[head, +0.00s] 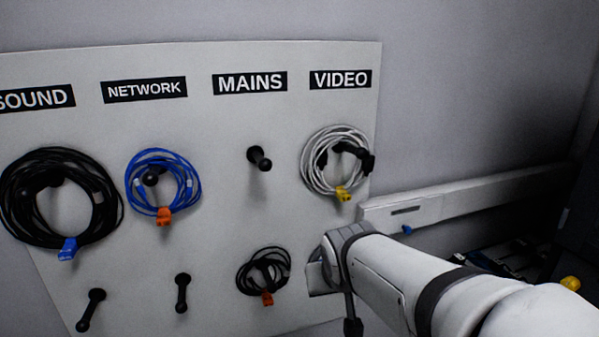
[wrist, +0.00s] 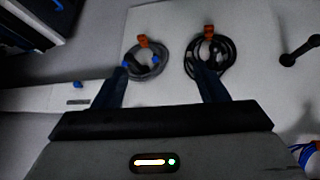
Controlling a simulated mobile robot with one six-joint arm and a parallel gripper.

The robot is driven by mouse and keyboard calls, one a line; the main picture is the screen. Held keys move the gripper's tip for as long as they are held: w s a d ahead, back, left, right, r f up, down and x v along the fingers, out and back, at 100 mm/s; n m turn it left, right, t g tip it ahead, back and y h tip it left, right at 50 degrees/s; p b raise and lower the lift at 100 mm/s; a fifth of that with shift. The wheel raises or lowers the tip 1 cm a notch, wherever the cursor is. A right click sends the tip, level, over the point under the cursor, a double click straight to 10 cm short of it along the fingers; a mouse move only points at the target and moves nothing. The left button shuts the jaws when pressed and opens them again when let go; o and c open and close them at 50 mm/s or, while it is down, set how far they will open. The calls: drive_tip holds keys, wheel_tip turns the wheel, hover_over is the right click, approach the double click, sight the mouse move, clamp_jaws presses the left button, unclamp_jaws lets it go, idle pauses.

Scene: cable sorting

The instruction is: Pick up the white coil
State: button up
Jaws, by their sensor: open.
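The white coil (head: 318,178) hangs on a black peg under the VIDEO label at the right of the board, with dark plugs and a yellow tag. I cannot make it out in the wrist view. My gripper (wrist: 161,72) is open and empty, its two dark fingers spread apart. In the head view my arm shows below and right of the white coil, with the fingers hidden. Ahead of the fingers, the wrist view shows a greyish coil (wrist: 161,60) with an orange tag near the left finger and a small black coil (wrist: 231,55) near the right finger.
The white board (head: 225,190) also bears a large black coil (head: 15,205), a blue coil (head: 133,178), an empty peg (head: 259,158) under MAINS and two empty lower pegs (head: 90,309) (head: 182,293). A pale rail (head: 470,198) runs along the wall at right.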

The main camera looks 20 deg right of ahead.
sight(343, 198)
drive_tip(key=o, duration=0.5)
drive_tip(key=w+d+t+b, duration=0.1)
drive_tip(key=w+d, duration=0.2)
drive_tip(key=w, duration=0.1)
drive_tip(key=w+d+t+h+b, duration=0.1)
drive_tip(key=w+d+t, duration=0.1)
drive_tip(key=w+d, duration=0.1)
drive_tip(key=w+d+t+b, duration=0.1)
drive_tip(key=w+d+t, duration=0.1)
drive_tip(key=w, duration=0.3)
drive_tip(key=shift+w+d+r+m+h+b, duration=0.2)
drive_tip(key=shift+d+r+m+h+b, duration=0.1)
drive_tip(key=shift+d+r+b, duration=0.1)
drive_tip(key=shift+c, duration=0.2)
drive_tip(key=shift+o, duration=1.2)
drive_tip(key=w+d+n+t+y+b, duration=0.1)
drive_tip(key=w+d+t+y+b, duration=0.1)
drive_tip(key=w+d+t, duration=0.2)
drive_tip(key=shift+w+r+t+b, duration=0.3)
drive_tip(key=shift+w+r+b, duration=0.15)
drive_tip(key=shift+w, duration=0.3)
drive_tip(key=w, duration=0.3)
drive_tip(key=w+n+t+y, duration=0.1)
drive_tip(key=w, duration=0.2)
drive_tip(key=w+y, duration=0.1)
drive_tip(key=w, duration=0.1)
drive_tip(key=shift+w+d+r+t+p, duration=0.2)
drive_tip(key=shift+w+r+t+p, duration=0.1)
drive_tip(key=shift+w+r, duration=0.1)
